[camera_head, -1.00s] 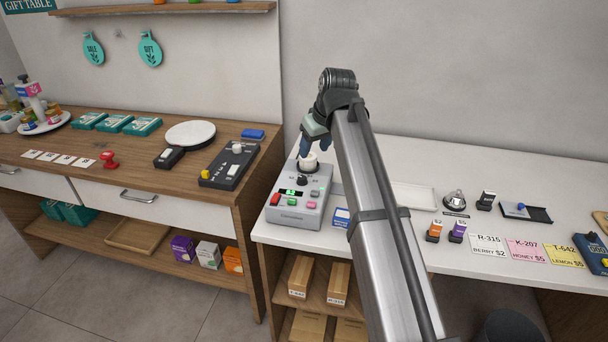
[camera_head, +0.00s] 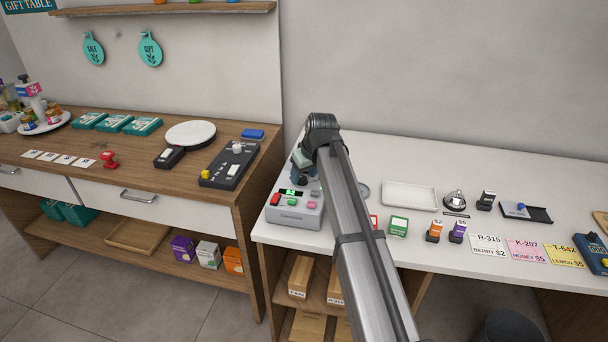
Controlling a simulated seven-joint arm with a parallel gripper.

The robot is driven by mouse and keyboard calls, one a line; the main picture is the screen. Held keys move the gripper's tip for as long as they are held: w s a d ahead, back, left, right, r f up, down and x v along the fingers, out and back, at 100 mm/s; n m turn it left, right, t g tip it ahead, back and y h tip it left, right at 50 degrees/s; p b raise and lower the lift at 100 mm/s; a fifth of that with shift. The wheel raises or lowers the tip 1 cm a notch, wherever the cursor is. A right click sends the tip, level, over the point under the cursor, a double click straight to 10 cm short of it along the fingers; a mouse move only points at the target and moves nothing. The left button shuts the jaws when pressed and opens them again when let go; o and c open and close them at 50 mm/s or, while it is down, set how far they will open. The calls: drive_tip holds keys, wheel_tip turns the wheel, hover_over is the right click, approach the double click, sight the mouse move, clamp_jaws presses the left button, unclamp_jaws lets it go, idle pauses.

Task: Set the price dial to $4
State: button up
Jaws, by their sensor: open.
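A grey box-shaped device (camera_head: 296,213) stands at the left end of the white counter. Its front shows a small black display with green lit characters (camera_head: 290,192), too small to read, and red, green and pink buttons. Its upper part, with the white and black knobs, is hidden behind my arm and gripper. My gripper (camera_head: 300,178) is open, low over or just behind the device's back part. Its fingertips are mostly hidden, and I cannot tell whether they touch a knob.
A black panel (camera_head: 222,172) with a light knob and a round white plate (camera_head: 190,134) lie on the wooden counter to the left. A white tray (camera_head: 409,196), a bell (camera_head: 455,200), stamps and price cards (camera_head: 488,246) are on the white counter at right.

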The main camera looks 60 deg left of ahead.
drive_tip(key=shift+a+f, duration=0.1)
drive_tip(key=shift+f, duration=0.15)
drive_tip(key=shift+c, duration=0.2)
clamp_jaws()
idle(0.3)
